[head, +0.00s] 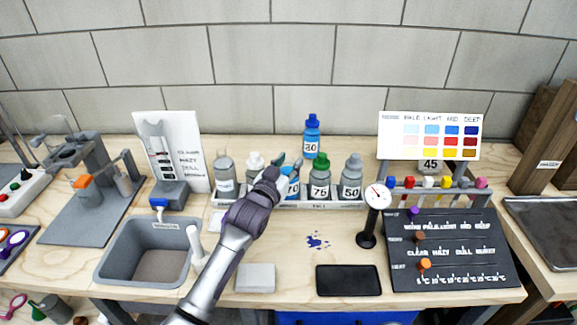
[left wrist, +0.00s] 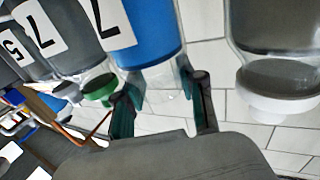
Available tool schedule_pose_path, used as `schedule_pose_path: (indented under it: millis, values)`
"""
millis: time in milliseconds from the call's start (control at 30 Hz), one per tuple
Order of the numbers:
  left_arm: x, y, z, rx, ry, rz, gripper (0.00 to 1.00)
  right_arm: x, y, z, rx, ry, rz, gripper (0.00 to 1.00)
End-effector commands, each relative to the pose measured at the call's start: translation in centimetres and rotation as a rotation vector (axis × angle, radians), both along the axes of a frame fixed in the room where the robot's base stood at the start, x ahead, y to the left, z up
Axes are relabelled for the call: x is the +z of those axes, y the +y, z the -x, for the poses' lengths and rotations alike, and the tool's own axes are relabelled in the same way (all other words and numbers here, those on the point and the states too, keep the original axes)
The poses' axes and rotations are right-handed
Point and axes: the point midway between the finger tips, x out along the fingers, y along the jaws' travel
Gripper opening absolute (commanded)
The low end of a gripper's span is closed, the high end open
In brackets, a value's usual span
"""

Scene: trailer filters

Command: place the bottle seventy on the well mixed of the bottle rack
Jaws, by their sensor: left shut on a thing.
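The bottle seventy (head: 292,188) is blue, with its label partly covered by my gripper in the head view. It stands upright at the rack, between a white-capped bottle and the green-capped 75 bottle. In the left wrist view the blue bottle (left wrist: 150,30) shows upside down, its clear upper part between my fingers. My left gripper (head: 279,172), also in the left wrist view (left wrist: 165,103), is shut on its top. The bottle rack (head: 335,204) is a long pale tray; its small front labels are not clearly readable. I cannot tell if the bottle's base touches the rack. My right gripper is out of view.
The 75 bottle (head: 320,178) and 50 bottle (head: 352,178) stand close at right; the white-capped bottle (head: 255,172) is at left. A blue 80 bottle (head: 312,140) stands behind. A black-stemmed gauge (head: 377,197) is in front at right. Blue spots (head: 317,241) mark the bench.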

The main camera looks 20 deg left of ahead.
Motion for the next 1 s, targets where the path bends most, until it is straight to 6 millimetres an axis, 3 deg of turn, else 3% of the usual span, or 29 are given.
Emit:
schedule_pose_path:
  millis: [433,467,600,1000]
  values:
    - [-0.77,0.0,-0.01,0.0,-0.006,0.001,0.0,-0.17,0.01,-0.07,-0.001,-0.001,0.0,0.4]
    - [-0.98,0.01,0.01,0.0,-0.001,0.0,0.41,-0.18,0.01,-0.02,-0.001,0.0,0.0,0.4]
    - [-0.93,0.01,0.01,0.0,-0.001,0.0,0.64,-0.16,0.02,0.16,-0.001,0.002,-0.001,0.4]
    - [-0.61,0.04,0.26,0.0,-0.001,0.0,0.65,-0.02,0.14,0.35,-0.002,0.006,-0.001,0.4]
